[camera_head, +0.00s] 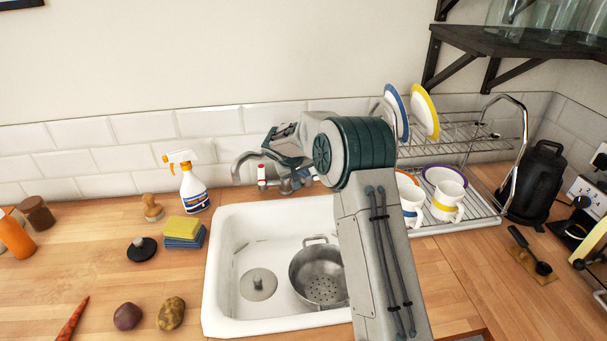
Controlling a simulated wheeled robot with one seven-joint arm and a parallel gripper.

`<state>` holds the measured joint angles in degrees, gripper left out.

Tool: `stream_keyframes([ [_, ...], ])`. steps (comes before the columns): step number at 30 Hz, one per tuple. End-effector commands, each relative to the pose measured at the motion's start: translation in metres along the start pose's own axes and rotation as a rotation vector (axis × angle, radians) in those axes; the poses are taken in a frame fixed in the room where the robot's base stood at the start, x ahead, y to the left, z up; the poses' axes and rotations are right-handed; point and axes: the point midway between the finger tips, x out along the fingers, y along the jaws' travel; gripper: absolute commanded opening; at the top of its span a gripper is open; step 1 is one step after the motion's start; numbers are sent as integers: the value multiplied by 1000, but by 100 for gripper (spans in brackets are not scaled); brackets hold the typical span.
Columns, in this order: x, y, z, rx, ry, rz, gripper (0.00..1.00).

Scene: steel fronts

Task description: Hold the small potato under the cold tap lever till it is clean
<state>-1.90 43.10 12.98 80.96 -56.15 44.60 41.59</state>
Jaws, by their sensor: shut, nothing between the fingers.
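A brown, mottled potato (171,313) lies on the wooden counter at the front, left of the sink. The tap (243,163) stands behind the sink, its curved spout to the left. A white lever with a red top (262,175) shows at its left side. The cold lever cannot be made out clearly; my arm covers part of the tap's right side. My gripper (270,143) is shut and empty, above and behind the tap body. It is far from the potato, and whether it touches the tap cannot be told.
The white sink (222,262) holds a steel colander (318,273) and a round metal disc (258,284). A purplish round vegetable (127,316) lies beside the potato. Sponges (184,232) and a spray bottle (192,186) stand left; a dish rack (470,222) stands right.

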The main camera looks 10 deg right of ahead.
Motion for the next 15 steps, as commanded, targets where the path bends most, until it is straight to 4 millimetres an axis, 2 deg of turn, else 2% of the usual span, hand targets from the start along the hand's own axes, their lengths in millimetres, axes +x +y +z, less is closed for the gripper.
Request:
stream_keyframes([
  [15,7,16,8,-182,98,-97,0],
])
